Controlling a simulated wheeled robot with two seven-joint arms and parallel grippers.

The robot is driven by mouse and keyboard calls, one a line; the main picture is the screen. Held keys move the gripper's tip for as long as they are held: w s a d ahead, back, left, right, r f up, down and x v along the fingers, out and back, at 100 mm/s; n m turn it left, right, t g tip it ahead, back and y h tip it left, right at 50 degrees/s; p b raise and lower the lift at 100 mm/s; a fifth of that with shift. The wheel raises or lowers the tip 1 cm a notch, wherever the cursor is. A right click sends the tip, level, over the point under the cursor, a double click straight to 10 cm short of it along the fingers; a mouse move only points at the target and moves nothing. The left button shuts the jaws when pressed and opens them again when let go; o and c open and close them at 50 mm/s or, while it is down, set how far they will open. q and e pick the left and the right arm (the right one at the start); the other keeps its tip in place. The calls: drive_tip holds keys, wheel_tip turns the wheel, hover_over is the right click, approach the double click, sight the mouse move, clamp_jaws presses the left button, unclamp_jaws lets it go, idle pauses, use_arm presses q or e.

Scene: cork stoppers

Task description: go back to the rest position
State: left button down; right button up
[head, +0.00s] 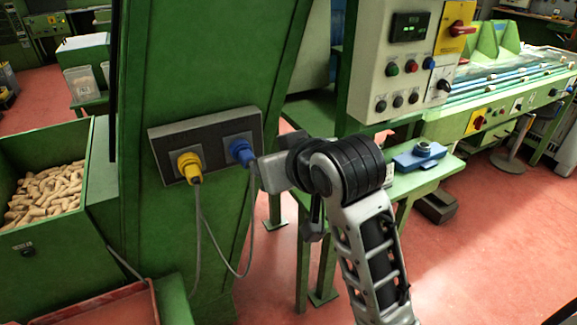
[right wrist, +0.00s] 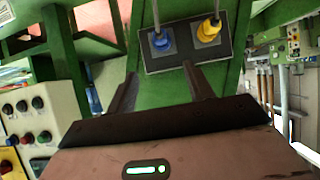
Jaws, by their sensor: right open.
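My right gripper (right wrist: 160,72) is open in the right wrist view, its two fingers apart with nothing between them. In the head view my right arm comes in from the bottom, and the gripper (head: 262,172) is beside the blue plug (head: 242,152). Both plugs sit in a dark socket panel (head: 163,143) on a sloping green machine. The yellow plug (head: 188,166) is to the left of the blue one. In the right wrist view the blue plug (right wrist: 161,41) and yellow plug (right wrist: 209,30) are beyond the fingertips. My left gripper is not in view.
A grey control box (head: 405,60) with buttons hangs at the upper right. A green table (head: 420,178) with a blue device (head: 421,157) stands behind my arm. A green bin of corks (head: 95,190) is at the left. Grey cables hang below the plugs. Red floor is open at the lower right.

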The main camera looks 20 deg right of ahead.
drive_tip(key=shift+f, duration=0.1)
idle(0.4)
drive_tip(key=s+f+n+g+y, duration=0.1)
drive_tip(key=s+f, duration=0.4)
drive_tip(key=f, duration=0.8)
drive_tip(key=s+f+g, duration=0.1)
drive_tip(key=s+f, duration=0.3)
drive_tip(key=f, duration=0.9)
drive_tip(key=s+f, duration=0.6)
drive_tip(key=s, duration=0.2)
drive_tip(key=shift+s+a+f+y, duration=0.25)
drive_tip(key=shift+a+f+y, duration=0.05)
drive_tip(key=shift+a+f, duration=0.1)
drive_tip(key=shift+n, duration=0.3)
drive_tip(key=shift+c, duration=0.3)
